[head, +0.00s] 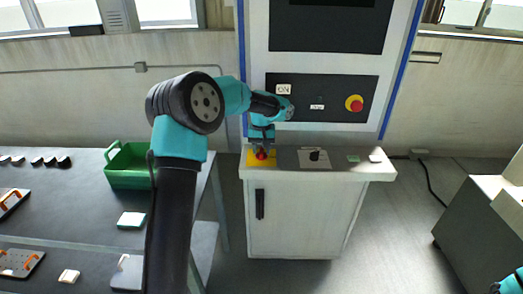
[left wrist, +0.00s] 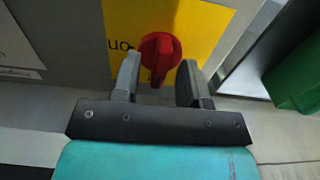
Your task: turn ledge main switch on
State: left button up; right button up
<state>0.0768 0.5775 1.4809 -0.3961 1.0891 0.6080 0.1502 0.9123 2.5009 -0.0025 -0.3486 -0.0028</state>
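The ledge main switch is a red rotary knob (head: 261,155) on a yellow plate (head: 252,161) at the left end of the cabinet ledge. In the left wrist view the red knob (left wrist: 160,55) sits on its yellow plate (left wrist: 208,22), with lettering that reads like an upside-down "on" beside it. My left gripper (head: 262,149) points down at the knob. In the left wrist view its fingers (left wrist: 158,78) stand apart on either side of the knob, with gaps visible. The knob's exact angle is hard to tell. My right gripper is not in view.
A grey plate with a black knob (head: 315,155) lies right of the yellow plate, then small pale pads. The upright panel behind carries an ON label (head: 284,89) and a red button (head: 354,103). A green bin (head: 128,172) stands on the left table.

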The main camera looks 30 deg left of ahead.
pick_arm(q)
jog(key=shift+f, duration=0.3)
jog(key=shift+c, duration=0.5)
grip_shut()
